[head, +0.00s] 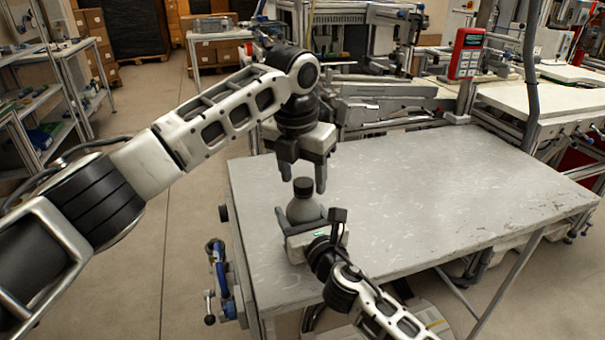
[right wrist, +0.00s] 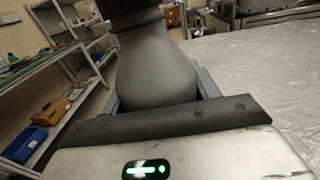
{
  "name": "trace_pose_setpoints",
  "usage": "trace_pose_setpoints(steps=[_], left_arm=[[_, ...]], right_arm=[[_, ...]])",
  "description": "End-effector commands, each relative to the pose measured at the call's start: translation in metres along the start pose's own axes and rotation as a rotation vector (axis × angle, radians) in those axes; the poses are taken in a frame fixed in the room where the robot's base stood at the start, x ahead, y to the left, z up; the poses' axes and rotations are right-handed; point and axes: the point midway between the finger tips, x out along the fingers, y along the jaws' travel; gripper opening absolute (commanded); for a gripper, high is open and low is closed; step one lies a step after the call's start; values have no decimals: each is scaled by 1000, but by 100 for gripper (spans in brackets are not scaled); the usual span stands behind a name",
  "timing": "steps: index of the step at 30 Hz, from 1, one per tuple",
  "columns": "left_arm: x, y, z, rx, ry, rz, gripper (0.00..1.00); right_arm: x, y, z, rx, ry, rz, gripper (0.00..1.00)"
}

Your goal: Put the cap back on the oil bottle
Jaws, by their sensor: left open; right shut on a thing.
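The grey oil bottle (head: 304,211) stands upright near the left edge of the table. It also fills the upper middle of the right wrist view (right wrist: 155,65). A dark cap (head: 303,187) sits at the top of its neck; I cannot tell whether it is fully seated. My right gripper (head: 303,222) is shut on the bottle's body from the near side, and its fingers lie on both sides in the right wrist view. My left gripper (head: 302,179) points down above the bottle, open, with its fingertips on either side of the cap, apparently not touching it.
The grey table (head: 430,190) is otherwise bare, with wide free room right of the bottle. A shelf rack (head: 60,100) stands at the far left. Machinery (head: 385,100) stands behind the table, and a red handheld device (head: 466,53) hangs on a post at the back right.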

Motion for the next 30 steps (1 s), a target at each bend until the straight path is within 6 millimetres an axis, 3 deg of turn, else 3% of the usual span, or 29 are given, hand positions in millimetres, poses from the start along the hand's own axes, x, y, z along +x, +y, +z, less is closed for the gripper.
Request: trace_pose_setpoints(steps=[10,22,26,30], left_arm=[[-40,0,6,-1,-2,0,55],[-43,0,7,-24,0,0,53],[-44,0,8,-165,3,1,53],[-47,0,9,-470,9,4,53]], right_arm=[[0,0,-1,0,2,-1,0],[0,0,-1,0,1,-1,0],[0,0,-1,0,2,-1,0],[0,0,-1,0,1,-1,0]])
